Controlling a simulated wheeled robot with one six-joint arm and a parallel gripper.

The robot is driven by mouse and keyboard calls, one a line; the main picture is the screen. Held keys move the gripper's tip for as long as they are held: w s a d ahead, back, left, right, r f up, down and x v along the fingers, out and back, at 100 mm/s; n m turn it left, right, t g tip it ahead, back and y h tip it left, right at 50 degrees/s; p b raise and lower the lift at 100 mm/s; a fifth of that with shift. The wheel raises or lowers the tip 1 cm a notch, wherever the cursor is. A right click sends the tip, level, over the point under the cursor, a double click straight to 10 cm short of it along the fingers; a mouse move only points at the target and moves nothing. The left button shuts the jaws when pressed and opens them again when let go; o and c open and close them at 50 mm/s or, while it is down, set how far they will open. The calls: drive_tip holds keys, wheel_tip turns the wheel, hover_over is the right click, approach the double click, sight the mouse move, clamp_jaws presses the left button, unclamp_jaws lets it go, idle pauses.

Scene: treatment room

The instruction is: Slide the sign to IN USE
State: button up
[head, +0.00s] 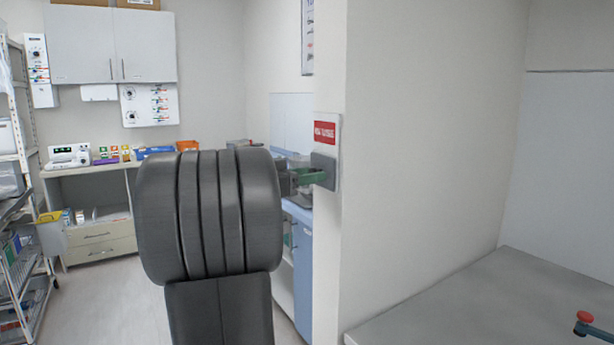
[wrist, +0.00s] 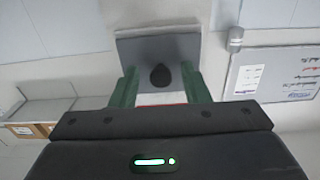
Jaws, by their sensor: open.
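The sign (head: 327,150) is a white plate on the end of the wall, with a red label in its upper part; its lettering is too small to read surely. A grey sliding cover (head: 323,163) sits on its lower part. In the wrist view the cover (wrist: 135,52) has a dark knob (wrist: 160,76) near its edge. My gripper (head: 312,177) is at the cover, its green fingers (wrist: 160,92) open on either side of the knob. I cannot tell whether they touch it. My dark arm hides part of the gripper in the head view.
The wall (head: 425,120) fills the right, with a grey counter (head: 520,300) below it. A blue-sided cabinet (head: 303,270) stands just left of the wall end. A shelf rack (head: 20,240) and a desk (head: 95,172) with several items stand farther left.

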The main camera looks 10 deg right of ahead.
drive_tip(key=b+v, duration=0.1)
drive_tip(key=v, duration=1.3)
drive_tip(key=shift+b, duration=0.4)
drive_tip(key=shift+d, duration=0.15)
drive_tip(key=p+x, duration=0.2)
drive_tip(key=x, duration=1.1)
drive_tip(key=shift+w+d+r, duration=0.15)
drive_tip(key=shift+d, duration=0.15)
